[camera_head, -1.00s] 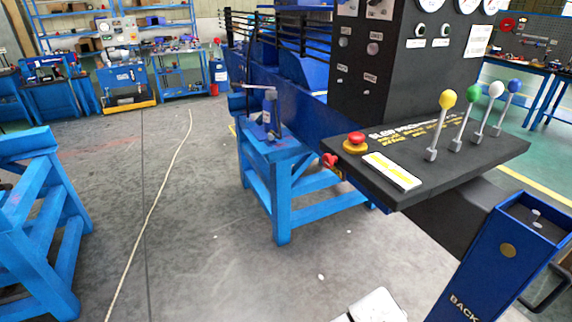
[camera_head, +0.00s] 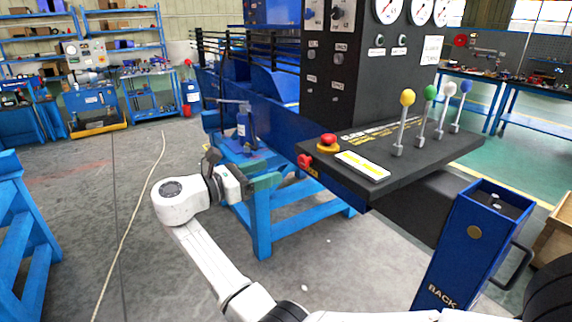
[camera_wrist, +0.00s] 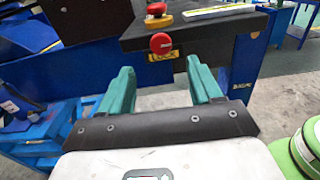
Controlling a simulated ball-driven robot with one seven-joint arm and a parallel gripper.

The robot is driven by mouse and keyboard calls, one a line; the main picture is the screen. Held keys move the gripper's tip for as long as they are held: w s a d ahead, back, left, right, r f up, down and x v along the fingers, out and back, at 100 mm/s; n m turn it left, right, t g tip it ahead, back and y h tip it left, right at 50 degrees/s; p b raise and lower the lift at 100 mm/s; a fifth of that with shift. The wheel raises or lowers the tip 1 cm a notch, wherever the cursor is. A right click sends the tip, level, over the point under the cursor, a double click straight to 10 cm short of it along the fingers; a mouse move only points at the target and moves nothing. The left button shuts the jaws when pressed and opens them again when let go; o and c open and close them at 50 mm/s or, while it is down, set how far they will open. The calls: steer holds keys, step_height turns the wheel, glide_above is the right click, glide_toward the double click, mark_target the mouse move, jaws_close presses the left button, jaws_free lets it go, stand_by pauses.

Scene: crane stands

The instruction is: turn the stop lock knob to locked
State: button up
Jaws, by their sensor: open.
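The stop lock knob is a small red knob (camera_head: 304,161) on the front edge of the black control console (camera_head: 420,155), with a yellow label below it. It also shows in the wrist view (camera_wrist: 160,43), near the top middle. My gripper (camera_wrist: 160,72) is open, with its two green fingers apart and nothing between them. The knob lies ahead of the fingertips, between their lines, and no contact shows. In the head view my gripper (camera_head: 268,182) is to the lower left of the knob, seen side-on. The knob's exact turn position is too small to tell.
A red mushroom button on a yellow base (camera_head: 327,143) sits on the console top just above the knob. Levers with coloured balls (camera_head: 407,97) stand farther right. A blue stand (camera_head: 262,225) is below, and a blue post (camera_head: 470,245) is at right.

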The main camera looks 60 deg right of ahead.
mark_target(301, 161)
steer(key=p+x, duration=0.2)
steer(key=x, duration=0.8)
steer(key=c, duration=1)
